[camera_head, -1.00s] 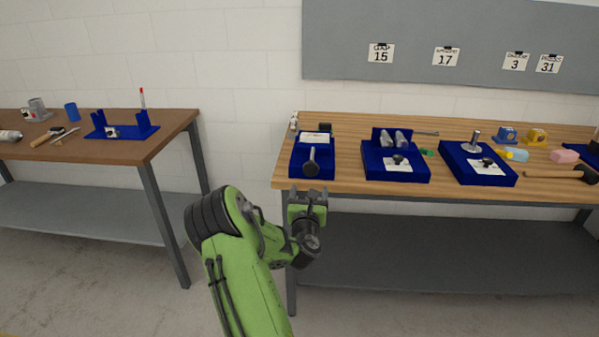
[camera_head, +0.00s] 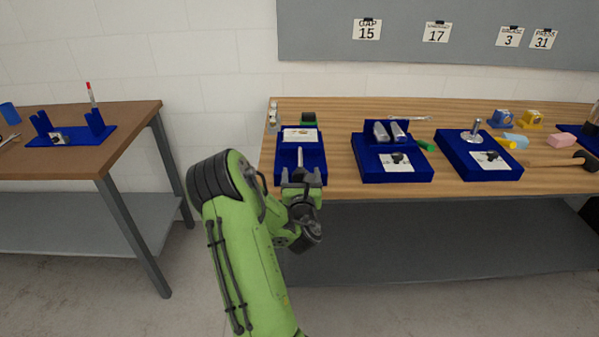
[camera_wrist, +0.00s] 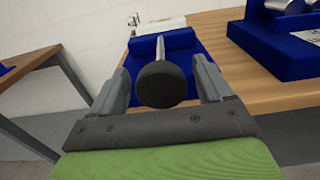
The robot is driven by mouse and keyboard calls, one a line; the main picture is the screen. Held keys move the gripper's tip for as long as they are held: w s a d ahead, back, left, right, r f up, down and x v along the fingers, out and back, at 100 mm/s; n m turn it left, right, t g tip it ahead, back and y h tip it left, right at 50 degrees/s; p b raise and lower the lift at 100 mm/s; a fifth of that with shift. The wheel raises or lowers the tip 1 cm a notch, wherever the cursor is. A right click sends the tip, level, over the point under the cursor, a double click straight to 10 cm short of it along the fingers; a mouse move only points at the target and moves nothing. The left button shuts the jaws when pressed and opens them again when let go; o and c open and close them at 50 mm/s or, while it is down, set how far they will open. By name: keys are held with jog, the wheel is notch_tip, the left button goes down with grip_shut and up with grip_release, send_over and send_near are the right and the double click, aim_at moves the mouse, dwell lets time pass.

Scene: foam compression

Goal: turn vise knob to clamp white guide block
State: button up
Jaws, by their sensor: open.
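The vise is a blue fixture (camera_head: 314,141) at the left end of the wooden table, with a metal screw (camera_head: 299,157) pointing toward me. In the wrist view its round black knob (camera_wrist: 160,84) sits between the two fingers of my gripper (camera_wrist: 161,90), with a gap visible on each side. In the head view my gripper (camera_head: 301,178) is at the vise's front edge and hides the knob. A white block (camera_head: 300,134) lies at the vise's far side; it also shows at the top of the wrist view (camera_wrist: 162,25). My gripper is open and holds nothing.
To the right stand two more blue fixtures, one with grey rollers (camera_head: 390,131) and one with a metal post (camera_head: 475,130). A green cylinder (camera_head: 425,145) lies between them. A brown table (camera_head: 120,125) stands at the left, with a floor gap between the tables.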

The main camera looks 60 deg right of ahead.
jog(key=c, duration=1)
jog(key=shift+m, duration=0.3)
